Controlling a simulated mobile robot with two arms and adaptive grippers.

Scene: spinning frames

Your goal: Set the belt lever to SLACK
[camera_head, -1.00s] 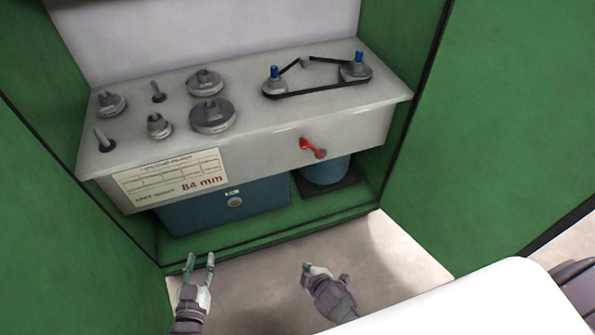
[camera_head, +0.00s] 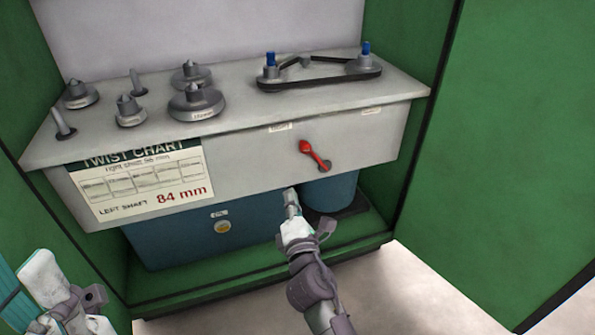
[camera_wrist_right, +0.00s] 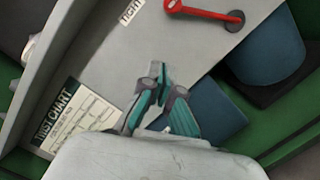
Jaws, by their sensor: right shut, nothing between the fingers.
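The red belt lever (camera_head: 314,153) is on the front face of the grey machine, its knob tilted up and left from a dark pivot. It also shows at the top of the right wrist view (camera_wrist_right: 203,12), near a label reading TIGHT (camera_wrist_right: 131,11). My right gripper (camera_head: 291,193) is shut and empty, below and slightly left of the lever, apart from it. Its closed fingertips show in the wrist view (camera_wrist_right: 158,72). My left gripper (camera_head: 45,285) is at the lower left, partly cut off, and its finger opening is unclear.
Two small labels, one at left (camera_head: 280,126) and one at right (camera_head: 372,112), are unreadable in the head view. A twist chart (camera_head: 140,182) is left of the lever. A blue box (camera_head: 180,235) and blue cylinder (camera_head: 332,192) sit below. Green panels (camera_head: 510,130) flank the machine.

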